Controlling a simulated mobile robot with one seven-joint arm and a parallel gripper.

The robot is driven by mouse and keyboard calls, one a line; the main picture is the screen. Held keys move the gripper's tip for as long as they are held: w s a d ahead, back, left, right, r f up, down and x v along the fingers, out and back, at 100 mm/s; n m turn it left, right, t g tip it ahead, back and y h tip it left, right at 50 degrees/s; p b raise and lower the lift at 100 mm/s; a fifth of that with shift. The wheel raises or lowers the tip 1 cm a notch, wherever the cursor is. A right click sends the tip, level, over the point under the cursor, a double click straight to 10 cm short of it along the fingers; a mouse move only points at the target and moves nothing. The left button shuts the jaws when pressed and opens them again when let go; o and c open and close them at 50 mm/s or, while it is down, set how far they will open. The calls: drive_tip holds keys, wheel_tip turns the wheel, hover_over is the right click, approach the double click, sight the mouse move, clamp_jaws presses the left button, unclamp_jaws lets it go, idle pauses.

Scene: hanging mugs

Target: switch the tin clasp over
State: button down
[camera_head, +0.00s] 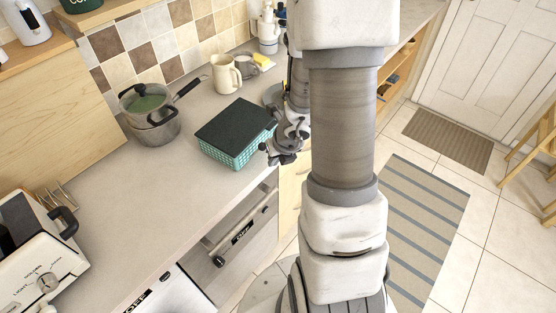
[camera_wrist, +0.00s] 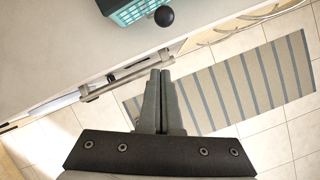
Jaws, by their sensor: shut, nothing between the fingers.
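A teal patterned tin (camera_head: 232,154) with a dark flat lid (camera_head: 232,119) sits on the counter near its front edge. In the wrist view a corner of the tin (camera_wrist: 126,14) shows at the top. A dark round knob (camera_wrist: 164,16) is beside that corner; it may be part of the clasp, and I cannot tell which way the clasp lies. In the head view my gripper (camera_head: 284,156) is to the right of the tin, partly hidden by my arm.
A pot (camera_head: 152,117) with a green inside and a cream mug (camera_head: 226,75) stand behind the tin. A toaster (camera_head: 40,262) is at the lower left.

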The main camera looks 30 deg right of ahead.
drive_tip(key=shift+w+d+f+p, duration=0.15)
drive_tip(key=shift+w+p, duration=0.3)
drive_tip(key=shift+w, duration=0.3)
drive_tip(key=shift+w+f+p, duration=0.2)
drive_tip(key=shift+w+p, duration=0.2)
drive_tip(key=shift+w, duration=0.4)
drive_tip(key=shift+w+d+f+p, duration=0.15)
drive_tip(key=shift+w+p, duration=0.3)
drive_tip(key=shift+w, duration=0.3)
drive_tip(key=shift+a+r, duration=0.1)
